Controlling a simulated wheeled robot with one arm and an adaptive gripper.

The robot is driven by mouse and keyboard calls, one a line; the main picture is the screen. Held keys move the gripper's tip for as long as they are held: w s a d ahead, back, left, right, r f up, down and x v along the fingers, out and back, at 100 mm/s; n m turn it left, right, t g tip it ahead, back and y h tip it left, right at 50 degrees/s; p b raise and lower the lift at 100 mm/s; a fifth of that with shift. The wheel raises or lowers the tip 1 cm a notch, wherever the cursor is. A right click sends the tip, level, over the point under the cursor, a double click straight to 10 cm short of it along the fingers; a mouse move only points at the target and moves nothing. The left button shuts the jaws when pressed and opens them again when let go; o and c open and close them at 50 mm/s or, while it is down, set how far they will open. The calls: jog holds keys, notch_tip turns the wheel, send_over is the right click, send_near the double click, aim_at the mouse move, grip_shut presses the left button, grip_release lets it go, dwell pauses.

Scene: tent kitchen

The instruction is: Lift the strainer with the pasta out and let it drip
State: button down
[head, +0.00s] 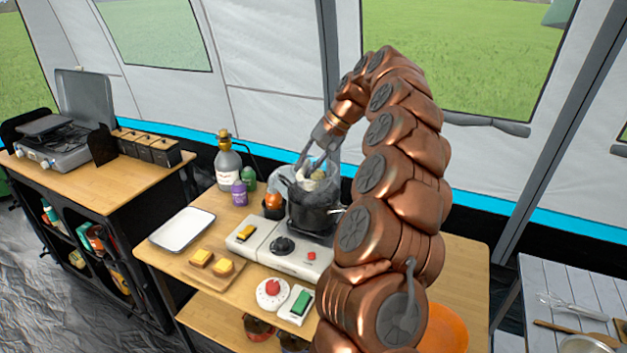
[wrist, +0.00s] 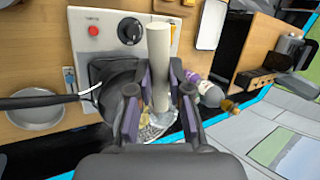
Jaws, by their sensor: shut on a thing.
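My gripper (head: 322,146) is above the dark pot (head: 314,217). In the wrist view, my gripper (wrist: 160,96) is closed around a pale cylindrical handle (wrist: 158,50). The strainer (head: 316,168) hangs below my gripper, over the pot, with pale pieces that look like pasta in it. In the wrist view, part of the strainer's mesh (wrist: 158,128) shows between the fingers. Whether its bottom is clear of the pot's rim, I cannot tell.
The pot stands on a white stove (head: 283,249). Bottles (head: 229,166) and a brown egg-like thing (head: 274,201) stand close to its left. A white tray (head: 182,229) and bread on a board (head: 212,264) lie farther left. An orange plate (head: 445,330) is at right.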

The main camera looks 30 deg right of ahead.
jog(key=shift+r+p, duration=1.1)
jog(key=shift+r, duration=1.25)
